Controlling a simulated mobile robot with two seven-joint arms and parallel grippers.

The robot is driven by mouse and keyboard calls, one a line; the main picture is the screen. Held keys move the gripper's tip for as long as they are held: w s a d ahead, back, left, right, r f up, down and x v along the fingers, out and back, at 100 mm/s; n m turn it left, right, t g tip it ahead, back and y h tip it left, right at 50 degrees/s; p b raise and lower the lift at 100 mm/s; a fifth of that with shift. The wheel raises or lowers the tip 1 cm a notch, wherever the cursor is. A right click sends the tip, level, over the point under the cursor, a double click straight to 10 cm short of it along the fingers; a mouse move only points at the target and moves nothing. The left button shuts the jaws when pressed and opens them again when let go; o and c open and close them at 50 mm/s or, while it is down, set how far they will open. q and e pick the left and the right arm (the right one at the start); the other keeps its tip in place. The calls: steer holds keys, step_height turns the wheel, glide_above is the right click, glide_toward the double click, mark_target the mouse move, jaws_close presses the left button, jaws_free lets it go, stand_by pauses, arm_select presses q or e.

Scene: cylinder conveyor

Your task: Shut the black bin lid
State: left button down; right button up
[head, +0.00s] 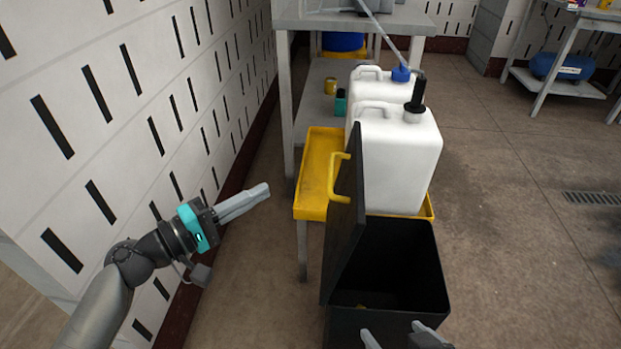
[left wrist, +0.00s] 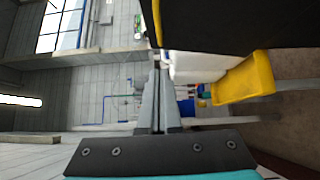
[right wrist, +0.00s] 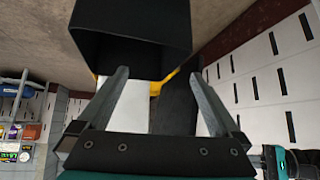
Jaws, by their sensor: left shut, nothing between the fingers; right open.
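The black bin (head: 400,262) stands open on the floor, and its inside shows from above. Its black lid (head: 345,235) stands nearly upright along the bin's left side, with a yellow handle (head: 337,178) on its left face. My left gripper (head: 266,190) is shut and empty, to the left of the lid and apart from it. The lid fills the top of the left wrist view (left wrist: 240,22). My right gripper (head: 392,338) is open and empty at the near side of the bin. The right wrist view shows the bin (right wrist: 130,42) beyond its spread fingers.
Two white jugs (head: 395,160) stand in a yellow tray (head: 315,170) just behind the bin. A grey shelf table (head: 310,100) stands behind them. A slotted white wall (head: 120,100) runs along the left, close to my left arm.

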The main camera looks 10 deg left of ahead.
arm_select(q)
steer(key=w+d, duration=0.5)
steer(key=d, duration=0.4)
steer(key=shift+d, duration=0.15)
arm_select(e)
steer(key=shift+w+a+t, duration=0.3)
steer(key=shift+a+t, duration=0.1)
steer(key=shift+a, duration=0.05)
arm_select(q)
steer(key=shift+w+r, duration=0.1)
